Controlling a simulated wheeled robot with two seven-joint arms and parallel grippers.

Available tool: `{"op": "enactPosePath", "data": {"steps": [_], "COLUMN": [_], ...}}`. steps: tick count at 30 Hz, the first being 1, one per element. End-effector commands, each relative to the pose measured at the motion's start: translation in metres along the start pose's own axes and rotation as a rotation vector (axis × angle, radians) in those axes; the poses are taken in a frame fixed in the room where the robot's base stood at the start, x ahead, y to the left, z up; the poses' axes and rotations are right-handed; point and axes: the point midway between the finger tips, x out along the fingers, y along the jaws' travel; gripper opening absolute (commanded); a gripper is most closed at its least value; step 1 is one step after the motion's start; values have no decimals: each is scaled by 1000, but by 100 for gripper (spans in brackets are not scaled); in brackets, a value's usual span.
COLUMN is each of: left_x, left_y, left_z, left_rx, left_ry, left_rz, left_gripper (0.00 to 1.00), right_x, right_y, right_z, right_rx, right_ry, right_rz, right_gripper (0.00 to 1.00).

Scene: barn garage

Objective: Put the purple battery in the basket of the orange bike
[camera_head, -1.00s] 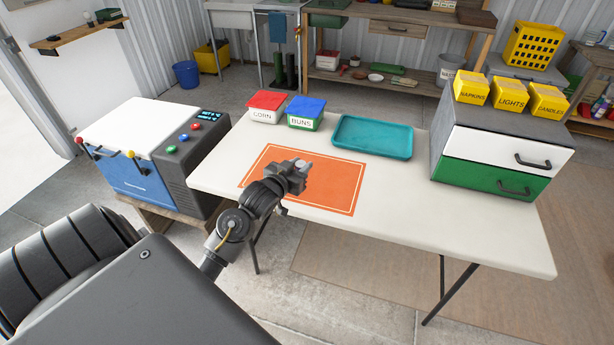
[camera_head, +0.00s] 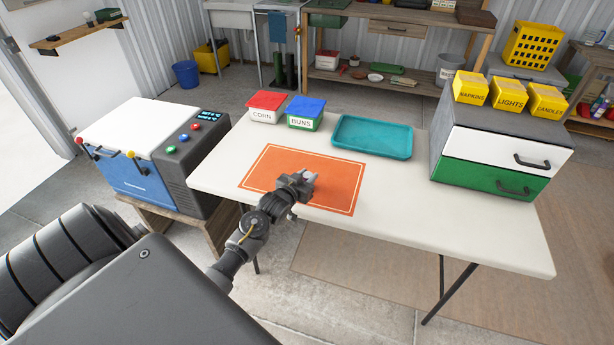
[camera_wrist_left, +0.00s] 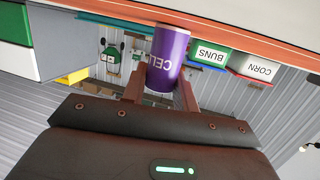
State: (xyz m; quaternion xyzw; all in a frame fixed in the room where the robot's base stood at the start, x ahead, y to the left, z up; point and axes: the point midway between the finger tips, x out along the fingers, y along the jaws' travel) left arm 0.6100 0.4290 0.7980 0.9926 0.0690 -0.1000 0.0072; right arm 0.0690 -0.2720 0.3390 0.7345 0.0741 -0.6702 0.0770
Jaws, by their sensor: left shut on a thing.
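The purple battery (camera_wrist_left: 168,58), a cylinder with white lettering, shows in the left wrist view between the two fingers of my left gripper (camera_wrist_left: 160,92). The gripper is shut on it. In the head view my left gripper (camera_head: 308,178) is over the orange mat on the white table; the battery is hard to make out there. How high the gripper is above the mat is hard to tell. No orange bike or basket shows in either view. My right gripper is not in view.
The white table (camera_head: 450,225) bears an orange mat (camera_head: 270,170), a teal tray (camera_head: 372,137), CORN (camera_head: 264,114) and BUNS (camera_head: 304,122) boxes, and a drawer unit (camera_head: 495,163). A blue and white cooler (camera_head: 135,180) stands left. The table's front right is clear.

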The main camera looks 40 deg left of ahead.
Motion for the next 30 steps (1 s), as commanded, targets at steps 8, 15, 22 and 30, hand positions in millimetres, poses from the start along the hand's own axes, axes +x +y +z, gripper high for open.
{"op": "enactPosePath", "data": {"steps": [8,15,22,30], "left_x": [1,0,0,-38], "left_y": [0,0,0,0], "left_z": [3,2,0,1], "left_rx": [0,0,0,2], "left_ry": [0,0,1,-1], "left_rz": [0,0,0,1], "left_gripper": [3,51,51,51], "right_x": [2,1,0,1], "right_y": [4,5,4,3], "right_z": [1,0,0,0], "right_rx": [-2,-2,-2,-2], "right_ry": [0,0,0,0], "right_rz": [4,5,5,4], "right_gripper": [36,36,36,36]}}
